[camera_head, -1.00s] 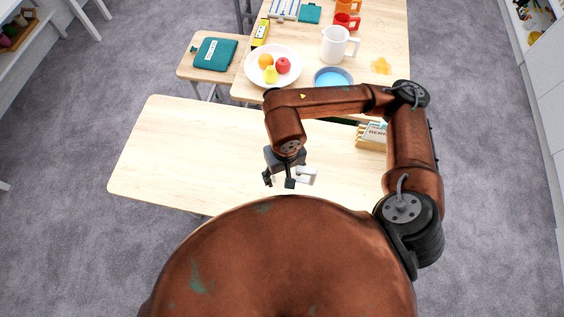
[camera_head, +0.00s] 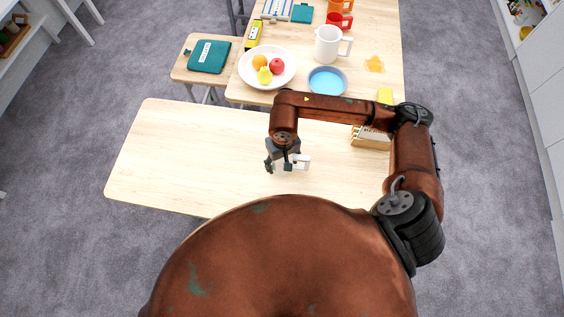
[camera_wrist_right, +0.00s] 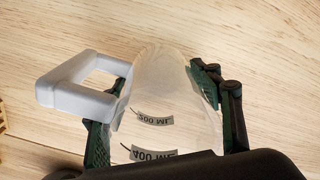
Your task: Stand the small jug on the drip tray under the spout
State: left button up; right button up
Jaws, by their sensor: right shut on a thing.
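A clear jug with a white handle and printed measuring marks (camera_wrist_right: 165,100) is between the green-padded fingers of my right gripper (camera_head: 286,168), which is shut on it. Its handle (camera_wrist_right: 75,88) sticks out to the left in the wrist view, and the white handle (camera_head: 302,162) shows beside the gripper in the head view. The jug is over the near wooden table (camera_head: 170,150); I cannot tell whether it touches the top. I see no drip tray or spout in these views. My left gripper is not in view.
A box of cards (camera_head: 370,137) stands at the near table's right, close to my arm. The near table's left is clear.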

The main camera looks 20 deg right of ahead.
jog(key=o, duration=1.3)
jog(key=shift+o, duration=0.2)
